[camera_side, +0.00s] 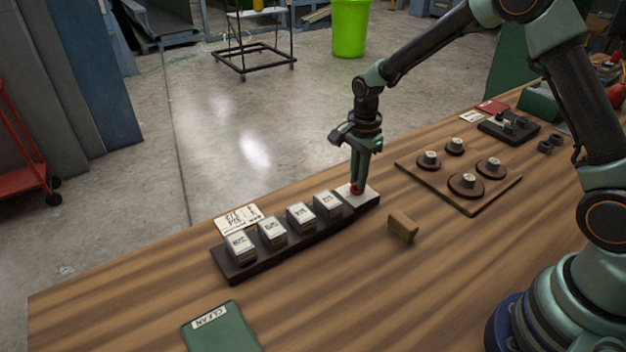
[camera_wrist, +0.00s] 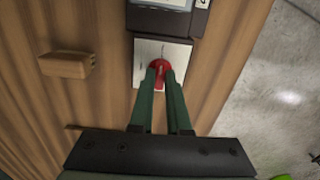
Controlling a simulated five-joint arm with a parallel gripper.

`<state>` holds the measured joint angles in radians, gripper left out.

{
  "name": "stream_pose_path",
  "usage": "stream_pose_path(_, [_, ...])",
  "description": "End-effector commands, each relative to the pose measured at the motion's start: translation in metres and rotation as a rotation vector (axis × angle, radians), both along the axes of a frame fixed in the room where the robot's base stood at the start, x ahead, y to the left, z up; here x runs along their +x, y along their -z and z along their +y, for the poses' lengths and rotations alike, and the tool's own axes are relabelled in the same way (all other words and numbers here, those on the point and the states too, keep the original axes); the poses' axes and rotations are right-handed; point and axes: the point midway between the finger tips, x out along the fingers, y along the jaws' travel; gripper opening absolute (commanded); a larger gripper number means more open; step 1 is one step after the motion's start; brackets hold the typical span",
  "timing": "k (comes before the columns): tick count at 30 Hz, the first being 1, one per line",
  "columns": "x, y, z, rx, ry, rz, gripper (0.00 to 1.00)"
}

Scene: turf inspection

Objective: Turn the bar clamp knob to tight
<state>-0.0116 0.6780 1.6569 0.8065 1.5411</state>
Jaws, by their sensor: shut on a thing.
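The bar clamp knob is red (camera_side: 356,190) and sits on a pale square plate (camera_side: 371,196) at the right end of a dark rail. My gripper (camera_side: 357,186) points straight down over it, with its fingers shut on the knob. In the wrist view the red knob (camera_wrist: 160,66) shows between the two green fingertips, near the middle of the pale plate (camera_wrist: 180,52). A thin dark line on the plate runs up from the knob. The fingers hide part of the knob, and I cannot read its setting.
Several labelled blocks (camera_side: 301,216) stand on the dark rail (camera_side: 250,268) left of the knob. A small wooden block (camera_side: 403,227) lies in front. A board with several round weights (camera_side: 467,185) is to the right. A green CLEAN pad (camera_side: 222,330) lies at front left.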

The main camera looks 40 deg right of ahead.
Motion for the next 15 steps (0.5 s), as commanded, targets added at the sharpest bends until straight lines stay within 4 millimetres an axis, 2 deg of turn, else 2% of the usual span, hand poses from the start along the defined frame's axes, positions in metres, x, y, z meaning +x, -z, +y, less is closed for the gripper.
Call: stream_pose_path(15, [0.0007, -0.0026, -0.0015, 0.0, 0.045, -0.001, 0.0])
